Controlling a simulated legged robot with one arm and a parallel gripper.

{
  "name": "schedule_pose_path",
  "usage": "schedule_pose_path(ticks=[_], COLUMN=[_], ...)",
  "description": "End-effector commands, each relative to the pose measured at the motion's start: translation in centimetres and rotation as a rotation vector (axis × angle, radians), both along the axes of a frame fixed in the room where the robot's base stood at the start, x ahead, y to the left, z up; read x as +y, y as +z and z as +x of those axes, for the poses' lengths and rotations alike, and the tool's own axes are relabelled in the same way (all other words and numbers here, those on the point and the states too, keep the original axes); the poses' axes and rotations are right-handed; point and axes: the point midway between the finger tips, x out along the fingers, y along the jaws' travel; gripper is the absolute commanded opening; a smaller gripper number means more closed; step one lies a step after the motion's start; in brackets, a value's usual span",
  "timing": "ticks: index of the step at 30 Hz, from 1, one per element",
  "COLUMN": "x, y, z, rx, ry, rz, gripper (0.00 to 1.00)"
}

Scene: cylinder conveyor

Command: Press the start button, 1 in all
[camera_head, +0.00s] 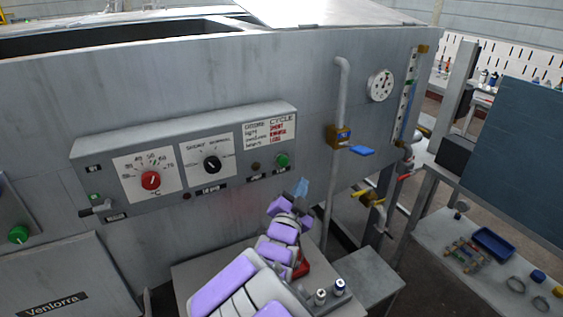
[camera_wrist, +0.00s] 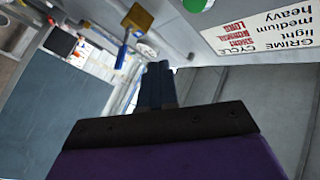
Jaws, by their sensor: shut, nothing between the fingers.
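A green round button (camera_head: 282,160) sits at the right end of the grey control panel (camera_head: 190,125), under the cycle label. It also shows in the wrist view as a green disc (camera_wrist: 196,4), cut off at the top edge. My gripper (camera_head: 302,188) is below and a little right of this button in the head view, apart from it in the picture. Its blue fingers (camera_wrist: 157,80) are shut and empty. Another green button (camera_head: 18,234) is on a grey box at the far left. The panel lettering near the buttons is too small to read.
The panel holds a red knob (camera_head: 151,180), a black knob (camera_head: 212,164) and a small lever (camera_head: 97,208). A pipe with a blue-handled valve (camera_head: 361,151) is right of the panel. A low bench with a blue tray (camera_head: 494,243) stands at right.

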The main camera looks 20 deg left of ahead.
Motion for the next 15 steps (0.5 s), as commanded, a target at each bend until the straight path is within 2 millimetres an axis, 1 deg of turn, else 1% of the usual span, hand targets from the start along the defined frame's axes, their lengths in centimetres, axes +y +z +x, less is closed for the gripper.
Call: schedule_pose_path(ticks=[4, 15], x=[1.1, 4.8], y=[0.5, 0.1], z=[1.2, 4.0], rx=[0.0, 0.003], ry=[0.0, 0.001], rz=[0.005, 0.002], gripper=[0.0, 0.0])
